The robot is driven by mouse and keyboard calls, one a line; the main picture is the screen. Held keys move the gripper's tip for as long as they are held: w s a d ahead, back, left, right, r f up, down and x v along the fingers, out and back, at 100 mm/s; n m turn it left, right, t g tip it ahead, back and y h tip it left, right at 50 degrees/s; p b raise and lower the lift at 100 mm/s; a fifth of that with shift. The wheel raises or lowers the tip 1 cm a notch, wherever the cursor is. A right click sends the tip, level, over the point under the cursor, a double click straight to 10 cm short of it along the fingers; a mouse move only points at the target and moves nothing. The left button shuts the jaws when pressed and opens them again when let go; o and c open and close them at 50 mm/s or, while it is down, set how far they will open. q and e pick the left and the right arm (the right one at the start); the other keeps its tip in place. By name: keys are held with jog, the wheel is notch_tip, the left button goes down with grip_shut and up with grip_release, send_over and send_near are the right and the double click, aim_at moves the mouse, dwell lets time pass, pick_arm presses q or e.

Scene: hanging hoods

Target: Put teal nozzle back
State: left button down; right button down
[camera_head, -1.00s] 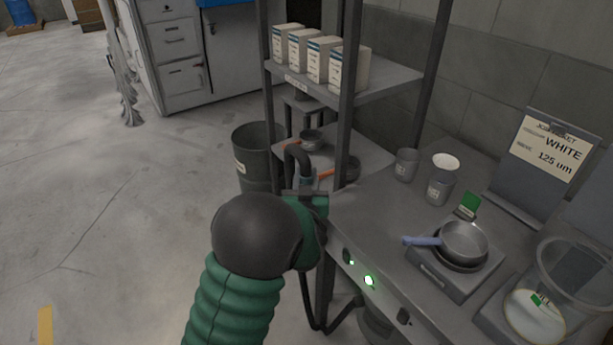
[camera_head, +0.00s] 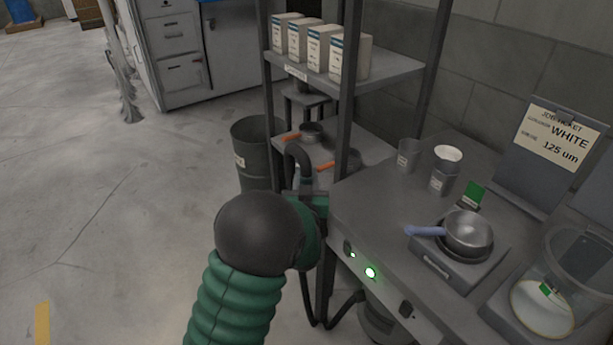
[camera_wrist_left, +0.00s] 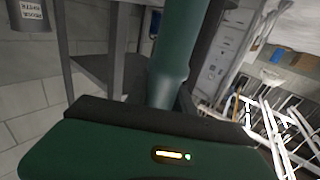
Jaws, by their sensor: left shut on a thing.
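My left gripper (camera_head: 314,203), at the end of the green ribbed arm, is at the near left corner of the grey bench. In the left wrist view a teal tube, the teal nozzle (camera_wrist_left: 175,60), rises from just beyond the green gripper body (camera_wrist_left: 150,150). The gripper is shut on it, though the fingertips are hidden. In the head view a dark hooked tube (camera_head: 296,152) stands up above the gripper; I cannot tell how it joins the nozzle. My right gripper is not in view.
A black hose (camera_head: 335,312) loops below the bench front. A shelf rack (camera_head: 390,82) with several white boxes stands behind the gripper, its posts close by. A dark bin (camera_head: 252,155) stands left of it. The bench (camera_head: 375,205) carries cups, a pan (camera_head: 469,230) and a clear vessel. Open floor lies left.

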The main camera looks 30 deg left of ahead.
pick_arm(q)
jog(key=shift+f+b, duration=0.7)
jog(key=shift+f, duration=0.2)
jog(key=c, duration=1)
grip_release()
jog(key=p+v, duration=1.1)
jog(key=v, duration=0.5)
jog(key=shift+s+d, duration=0.2)
jog(key=shift+s, duration=0.15)
jog(key=shift+p, duration=0.35)
